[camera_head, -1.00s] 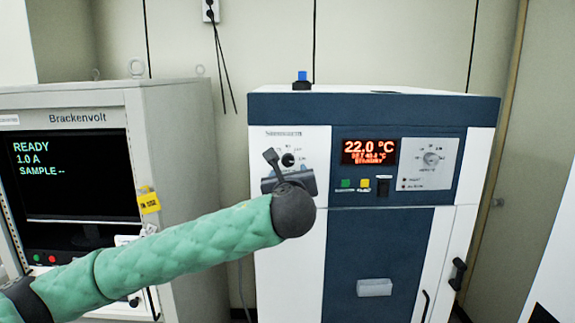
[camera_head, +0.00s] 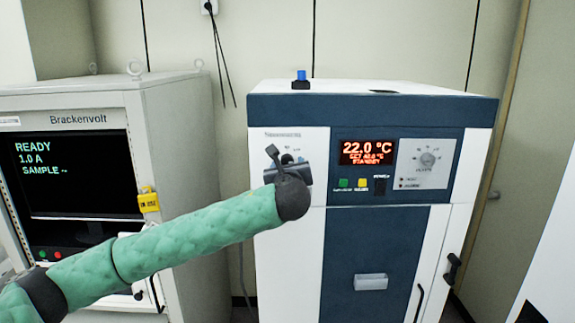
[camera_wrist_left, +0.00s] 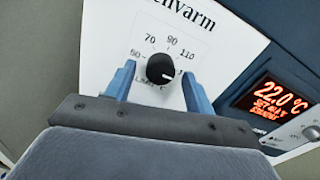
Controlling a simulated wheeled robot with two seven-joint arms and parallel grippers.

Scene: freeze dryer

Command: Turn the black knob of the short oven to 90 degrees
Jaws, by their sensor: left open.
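The short oven (camera_head: 470,150) is white and dark blue, with a red display (camera_head: 367,152) reading 22.0 °C. In the head view my left gripper (camera_head: 287,165) largely covers the knob. My right gripper is not in view.
A blue-topped fitting (camera_head: 301,80) stands on the oven.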

